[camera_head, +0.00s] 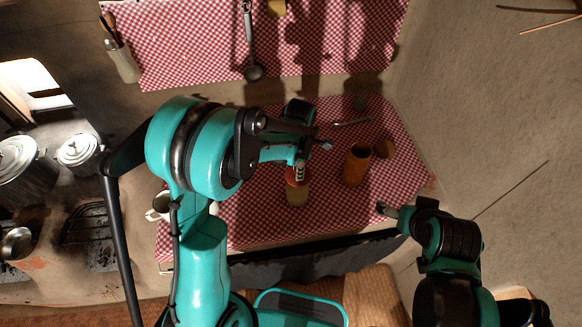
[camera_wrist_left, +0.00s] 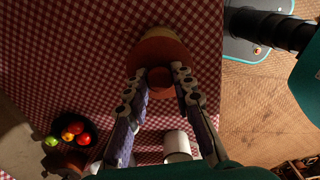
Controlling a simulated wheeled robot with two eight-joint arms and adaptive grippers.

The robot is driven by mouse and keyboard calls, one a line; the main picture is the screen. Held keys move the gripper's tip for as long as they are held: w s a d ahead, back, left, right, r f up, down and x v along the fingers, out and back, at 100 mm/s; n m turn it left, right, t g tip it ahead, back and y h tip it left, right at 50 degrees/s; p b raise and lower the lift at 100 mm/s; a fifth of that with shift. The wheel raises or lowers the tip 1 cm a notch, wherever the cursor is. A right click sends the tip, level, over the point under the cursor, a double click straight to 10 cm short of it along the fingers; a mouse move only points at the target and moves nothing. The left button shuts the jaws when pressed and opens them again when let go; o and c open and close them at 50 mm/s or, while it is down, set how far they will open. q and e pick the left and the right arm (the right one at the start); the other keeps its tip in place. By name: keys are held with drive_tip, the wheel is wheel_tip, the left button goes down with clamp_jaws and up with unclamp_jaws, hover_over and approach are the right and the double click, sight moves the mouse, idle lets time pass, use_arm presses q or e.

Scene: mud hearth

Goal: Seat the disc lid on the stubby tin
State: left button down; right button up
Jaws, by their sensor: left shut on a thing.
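The disc lid (camera_wrist_left: 151,53) is a reddish-brown round plate with a knob (camera_wrist_left: 159,77) in the left wrist view. My left gripper (camera_wrist_left: 157,80) is shut on the lid's knob, one finger on each side. The stubby tin (camera_head: 297,195) is pale tan and stands upright on the checked cloth; its edge also shows past the lid in the left wrist view (camera_wrist_left: 172,36). In the head view the lid (camera_head: 296,179) is right over the tin's mouth; I cannot tell whether it touches the rim all round. My right gripper (camera_head: 384,208) is over the cloth's right front edge, apart from the tin.
An orange-brown cup (camera_head: 356,165) and another brown vessel (camera_head: 386,149) stand right of the tin. A white mug (camera_head: 160,206) is at left. A dark bowl of fruit (camera_wrist_left: 88,128) shows in the wrist view. Lidded pots stand far left. Cloth in front of the tin is clear.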

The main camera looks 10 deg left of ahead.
use_arm(q)
drive_tip(key=shift+f+b, duration=0.55)
drive_tip(key=shift+f, duration=0.25)
wheel_tip(320, 180, down, 4)
drive_tip(key=shift+r+b, duration=0.25)
drive_tip(key=shift+b, duration=0.95)
drive_tip(key=shift+f+b, duration=0.55)
drive_tip(key=shift+f, duration=0.05)
drive_tip(key=shift+b, duration=0.3)
drive_tip(key=shift+f+b, duration=0.7)
drive_tip(key=shift+b, duration=0.1)
idle(0.4)
drive_tip(key=c, duration=0.7)
unclamp_jaws()
drive_tip(key=shift+r, duration=0.1)
